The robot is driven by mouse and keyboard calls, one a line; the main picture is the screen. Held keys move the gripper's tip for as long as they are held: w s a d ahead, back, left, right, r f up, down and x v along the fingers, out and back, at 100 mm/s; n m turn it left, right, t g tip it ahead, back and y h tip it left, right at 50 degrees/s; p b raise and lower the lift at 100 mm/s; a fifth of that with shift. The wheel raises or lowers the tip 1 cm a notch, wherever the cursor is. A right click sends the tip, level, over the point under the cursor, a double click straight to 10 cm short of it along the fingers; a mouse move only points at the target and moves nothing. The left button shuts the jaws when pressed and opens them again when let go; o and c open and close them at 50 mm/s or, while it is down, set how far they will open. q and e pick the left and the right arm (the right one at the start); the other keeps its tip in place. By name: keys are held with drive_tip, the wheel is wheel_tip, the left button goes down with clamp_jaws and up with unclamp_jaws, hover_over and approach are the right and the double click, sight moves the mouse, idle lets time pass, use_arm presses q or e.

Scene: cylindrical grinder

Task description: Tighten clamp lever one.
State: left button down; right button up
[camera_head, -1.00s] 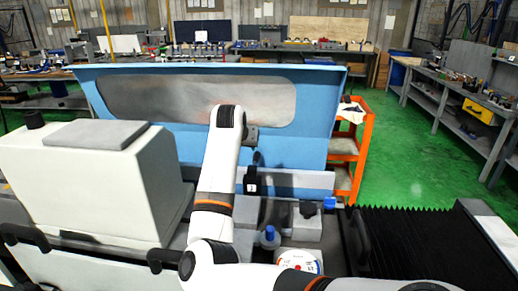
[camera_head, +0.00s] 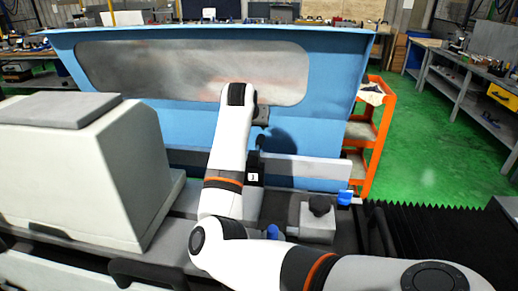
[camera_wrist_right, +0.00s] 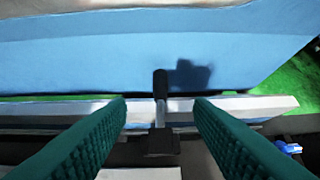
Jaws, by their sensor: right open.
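Clamp lever one (camera_wrist_right: 160,90) is a thin upright lever with a black grip on a grey shaft, rising from a dark block. In the head view its dark block (camera_head: 253,178) carries a small white "1" label. My right gripper (camera_wrist_right: 160,103) has two green ribbed fingers, spread apart with the lever between them in the picture. I see no contact, and the depth gap is unclear. In the head view my right gripper (camera_head: 261,122) is small and partly hidden by my arm at the blue guard. My left gripper is not in view.
The blue guard (camera_head: 175,125) with its window stands behind the lever. A pale machine housing (camera_head: 80,170) is at left. A grey block with a black knob (camera_head: 319,215) and black bellows (camera_head: 440,232) lie to the right. An orange cart (camera_head: 385,125) stands beyond.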

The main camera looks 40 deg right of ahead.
sight(258, 142)
drive_tip(key=f, duration=0.1)
drive_tip(key=d+f, duration=0.1)
drive_tip(key=w+f+b, duration=0.1)
drive_tip(key=f, duration=0.1)
drive_tip(key=shift+d, duration=0.15)
use_arm(q)
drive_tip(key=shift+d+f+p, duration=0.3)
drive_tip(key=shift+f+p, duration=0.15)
drive_tip(key=shift+p, duration=0.1)
use_arm(e)
drive_tip(key=x, duration=1)
drive_tip(key=shift+d+f, duration=0.1)
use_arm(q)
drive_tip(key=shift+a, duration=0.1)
use_arm(e)
clamp_jaws()
